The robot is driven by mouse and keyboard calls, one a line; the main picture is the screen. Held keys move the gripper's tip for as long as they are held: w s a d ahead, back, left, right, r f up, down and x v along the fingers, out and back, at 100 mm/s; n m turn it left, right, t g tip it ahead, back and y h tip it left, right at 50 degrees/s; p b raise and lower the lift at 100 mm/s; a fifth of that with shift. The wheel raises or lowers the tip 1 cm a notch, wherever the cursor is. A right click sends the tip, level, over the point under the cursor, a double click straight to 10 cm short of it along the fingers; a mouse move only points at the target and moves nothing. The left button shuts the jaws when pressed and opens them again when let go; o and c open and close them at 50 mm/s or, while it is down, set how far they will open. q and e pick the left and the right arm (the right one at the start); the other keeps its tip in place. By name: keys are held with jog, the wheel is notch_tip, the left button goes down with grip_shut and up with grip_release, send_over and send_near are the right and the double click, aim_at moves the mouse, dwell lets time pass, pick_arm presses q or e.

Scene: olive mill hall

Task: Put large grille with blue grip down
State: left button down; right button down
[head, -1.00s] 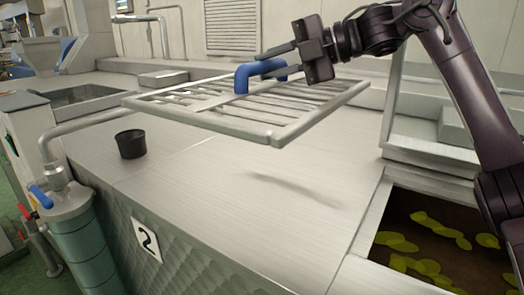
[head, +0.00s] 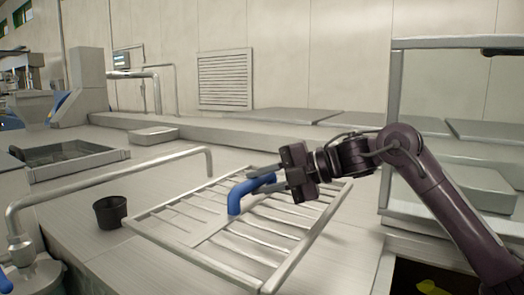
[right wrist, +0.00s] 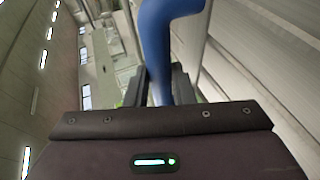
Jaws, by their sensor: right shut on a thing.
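The large grille (head: 203,259) is a pale metal frame with several bars and a blue grip (head: 235,200) standing up from it. It lies roughly level at the worktop in the head view; I cannot tell whether it touches the surface all round. My right gripper (head: 264,180) is shut on the blue grip from the right. In the right wrist view the blue grip (right wrist: 157,45) runs down between the dark fingers. My left gripper is not in view.
A black cup (head: 110,212) stands left of the grille on the metal worktop (head: 70,228). A bent pipe (head: 110,178) passes behind the cup and ends near the grille's far side. A metal-framed stand (head: 393,130) rises at the right, beside an open bin (head: 430,286).

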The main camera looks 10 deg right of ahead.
aim_at(262, 200)
jog(key=f, duration=0.2)
jog(key=f+p, duration=0.1)
jog(key=f, duration=0.1)
jog(key=shift+s+a, duration=0.1)
jog(key=shift+s, duration=0.1)
jog(key=shift+w+f, duration=0.1)
jog(key=shift+f, duration=0.5)
notch_tip(262, 200, down, 3)
jog(key=shift+f+p, duration=0.2)
jog(key=shift+p, duration=0.4)
jog(key=shift+f, duration=0.2)
jog(key=c, duration=1.3)
grip_release()
jog(key=shift+f, duration=0.2)
jog(key=shift+o, duration=0.3)
jog(key=v, duration=1.2)
jog(key=shift+b, duration=0.35)
